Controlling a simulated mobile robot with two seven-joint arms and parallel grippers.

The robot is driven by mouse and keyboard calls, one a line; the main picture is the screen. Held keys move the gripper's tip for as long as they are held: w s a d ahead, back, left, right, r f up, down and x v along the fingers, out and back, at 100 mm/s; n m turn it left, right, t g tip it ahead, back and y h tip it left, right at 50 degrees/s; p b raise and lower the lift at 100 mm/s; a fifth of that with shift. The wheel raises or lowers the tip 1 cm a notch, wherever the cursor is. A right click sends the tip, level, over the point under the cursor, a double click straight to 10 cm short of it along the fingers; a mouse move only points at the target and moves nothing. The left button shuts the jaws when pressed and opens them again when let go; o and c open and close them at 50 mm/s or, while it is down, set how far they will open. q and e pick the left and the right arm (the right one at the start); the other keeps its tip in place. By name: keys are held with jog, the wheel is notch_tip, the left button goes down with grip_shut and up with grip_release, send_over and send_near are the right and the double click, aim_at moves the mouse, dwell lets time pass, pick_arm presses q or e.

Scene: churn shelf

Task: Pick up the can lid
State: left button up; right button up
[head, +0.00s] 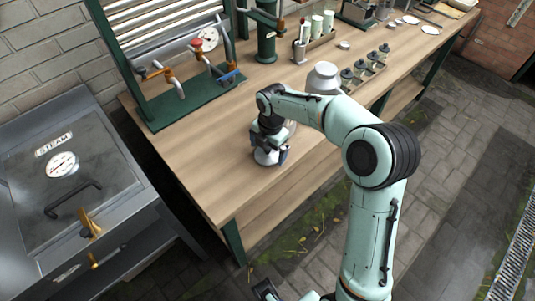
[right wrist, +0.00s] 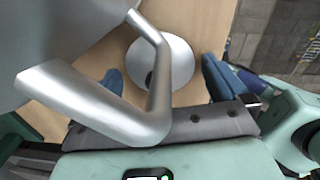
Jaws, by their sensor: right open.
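The can lid (head: 266,158) is a pale silver disc low over the wooden bench, near its front edge. In the right wrist view the lid (right wrist: 180,62) lies between the blue fingertips, with a dark spot near its middle. My right gripper (head: 270,147) points down over the lid, open, with a finger on either side; contact is not clear. The right gripper (right wrist: 163,78) also shows in the wrist view. A silver can (head: 323,78) stands behind my right arm. A dark part at the head view's bottom edge may be my left gripper (head: 265,290).
A large silver body with a bent handle (right wrist: 155,75) fills the wrist view's left side, close to the camera. A green rack with pipes and valves (head: 185,80) stands left on the bench (head: 215,165). Several small jars (head: 360,68) stand right. The bench's front left is clear.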

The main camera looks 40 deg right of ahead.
jog(key=shift+f, duration=0.3)
jog(key=c, duration=0.8)
jog(key=shift+r, duration=0.1)
